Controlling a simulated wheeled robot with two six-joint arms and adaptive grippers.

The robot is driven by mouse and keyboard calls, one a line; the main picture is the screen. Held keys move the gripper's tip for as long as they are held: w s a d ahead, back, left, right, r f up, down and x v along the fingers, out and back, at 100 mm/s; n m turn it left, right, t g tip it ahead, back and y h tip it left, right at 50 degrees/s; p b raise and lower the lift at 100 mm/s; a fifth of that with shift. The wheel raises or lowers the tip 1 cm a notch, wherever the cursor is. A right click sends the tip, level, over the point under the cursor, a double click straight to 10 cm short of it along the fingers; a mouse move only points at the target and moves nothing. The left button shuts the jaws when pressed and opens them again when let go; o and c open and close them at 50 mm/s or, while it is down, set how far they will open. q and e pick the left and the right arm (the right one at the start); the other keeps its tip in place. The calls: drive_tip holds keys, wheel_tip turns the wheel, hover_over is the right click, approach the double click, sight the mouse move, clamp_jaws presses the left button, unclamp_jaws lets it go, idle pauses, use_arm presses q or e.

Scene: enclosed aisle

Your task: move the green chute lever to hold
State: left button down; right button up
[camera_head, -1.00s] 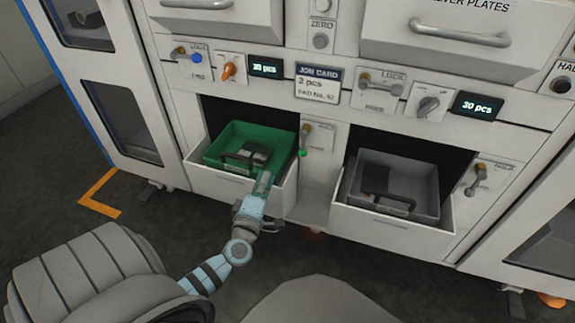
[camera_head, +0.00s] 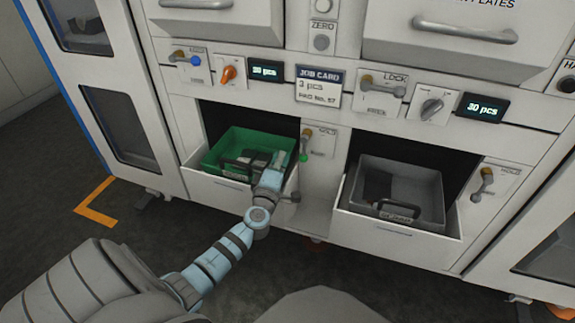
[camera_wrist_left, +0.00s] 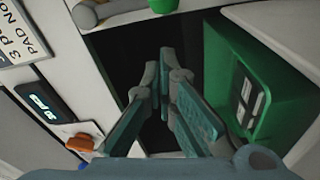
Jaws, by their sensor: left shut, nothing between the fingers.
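The green chute lever (camera_head: 305,146) is on a small panel right of the green tray. Its handle points down from a brass-coloured pivot and ends in a green knob. The word HOLD is to the right of the pivot. In the wrist view the green knob (camera_wrist_left: 163,5) is cut off at the top edge. My left gripper (camera_head: 280,160) is shut and empty, in front of the green tray, left of and slightly below the knob. It shows no contact with the lever. Its fingers (camera_wrist_left: 160,68) point towards the dark opening in the wrist view. My right gripper is out of view.
The green tray (camera_head: 214,158) with a dark item sits in an open drawer below my gripper. A grey tray (camera_head: 425,190) sits in the right drawer, with another lever (camera_head: 484,180) beside it. An orange switch (camera_head: 229,73) and displays are above.

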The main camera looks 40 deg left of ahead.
sight(304, 149)
use_arm(q)
drive_tip(key=shift+w+d+f, duration=0.1)
drive_tip(key=shift+w+d, duration=0.6)
drive_tip(key=shift+d, duration=0.15)
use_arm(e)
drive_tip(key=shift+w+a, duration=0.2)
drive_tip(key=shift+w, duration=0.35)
use_arm(q)
drive_tip(key=shift+d+f+n, duration=0.1)
drive_tip(key=shift+d+n, duration=0.05)
drive_tip(key=shift+n, duration=0.15)
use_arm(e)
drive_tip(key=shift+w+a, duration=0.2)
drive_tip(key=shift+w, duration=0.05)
use_arm(q)
drive_tip(key=shift+w+d, duration=0.1)
drive_tip(key=shift+d, duration=0.05)
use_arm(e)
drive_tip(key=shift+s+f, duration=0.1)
